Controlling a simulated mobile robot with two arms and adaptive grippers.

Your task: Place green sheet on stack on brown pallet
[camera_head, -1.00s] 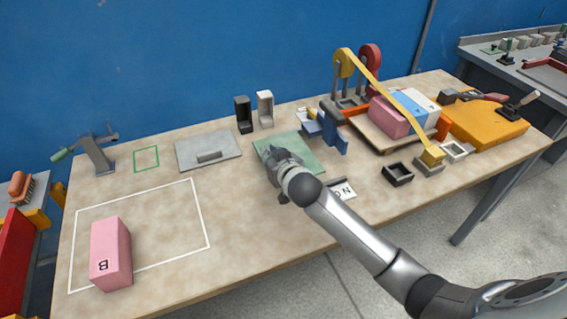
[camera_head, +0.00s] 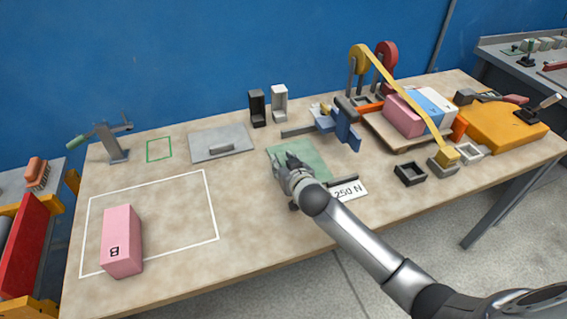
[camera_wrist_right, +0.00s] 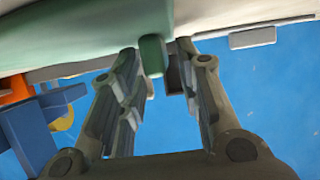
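The green sheet (camera_head: 312,154) lies flat on the table, partly hidden by my right gripper (camera_head: 292,163), which is low over its front left part. In the right wrist view the same gripper (camera_wrist_right: 158,65) has its fingers apart, with a green upright handle (camera_wrist_right: 152,55) between or just beyond the tips. I see no clear contact with the handle. The brown pallet (camera_head: 376,124) is at the back right and bears a pink block (camera_head: 403,117) and a blue and white block (camera_head: 436,107). My left gripper is not in view.
A blue clamp-like tool (camera_head: 340,125) stands between sheet and pallet. A yellow strap (camera_head: 415,105) crosses the load from its reel stand. A "250 N" card (camera_head: 347,191) and a black square frame (camera_head: 410,173) lie in front. A grey plate (camera_head: 222,143) is to the left.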

